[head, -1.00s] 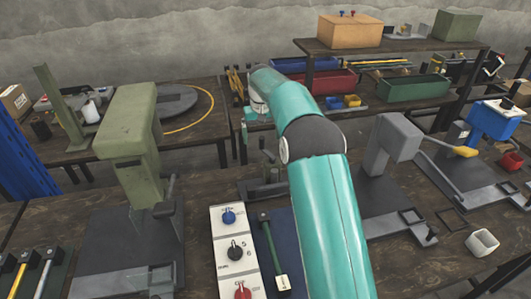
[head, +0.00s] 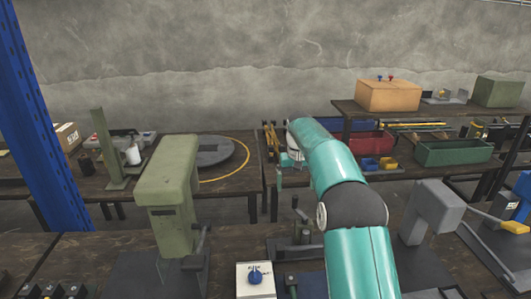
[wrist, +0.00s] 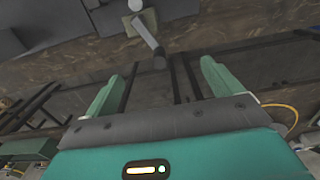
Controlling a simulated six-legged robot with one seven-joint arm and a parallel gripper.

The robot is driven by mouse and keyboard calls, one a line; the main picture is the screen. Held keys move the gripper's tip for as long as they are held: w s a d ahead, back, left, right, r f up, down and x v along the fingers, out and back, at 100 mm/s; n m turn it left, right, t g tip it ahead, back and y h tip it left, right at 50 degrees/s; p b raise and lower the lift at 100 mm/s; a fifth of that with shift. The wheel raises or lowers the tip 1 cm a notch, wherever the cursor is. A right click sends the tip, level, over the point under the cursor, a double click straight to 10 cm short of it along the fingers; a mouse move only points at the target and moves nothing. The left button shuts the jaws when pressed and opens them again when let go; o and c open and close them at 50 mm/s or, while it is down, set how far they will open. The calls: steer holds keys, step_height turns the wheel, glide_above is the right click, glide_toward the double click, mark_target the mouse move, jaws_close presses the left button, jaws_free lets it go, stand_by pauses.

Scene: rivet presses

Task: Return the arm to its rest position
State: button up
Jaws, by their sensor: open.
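My teal arm rises from the bottom of the head view, bends at a dark grey joint and reaches away over the bench; its far end is small and partly hidden by the arm itself. In the wrist view my gripper (wrist: 160,92) shows two green fingers spread wide apart. It is open, with nothing between the fingers. Beyond the fingers, a grey lever with a dark knob (wrist: 158,62) hangs from a green block, and I cannot tell how far it is from the fingertips.
A green press (head: 170,190) stands left of my arm and a grey press (head: 432,210) right of it. A control box with a blue knob (head: 255,279) is at the front. Behind are a shelf with an orange box (head: 388,95) and a green bin (head: 454,153). A blue post (head: 40,130) rises at left.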

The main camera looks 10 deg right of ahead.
steer(key=s+a+r+t, duration=0.1)
steer(key=s+r, duration=0.6)
steer(key=s, duration=0.3)
steer(key=s+a+r+t, duration=0.1)
steer(key=s+r+t, duration=0.1)
steer(key=s+r, duration=0.65)
steer(key=s+f+t, duration=0.1)
steer(key=s+f, duration=0.3)
steer(key=s, duration=0.8)
steer(key=s+f+t, duration=0.1)
steer(key=s+f, duration=0.2)
steer(key=s, duration=1)
steer(key=shift+f+t, duration=0.3)
steer(key=shift+f, duration=0.1)
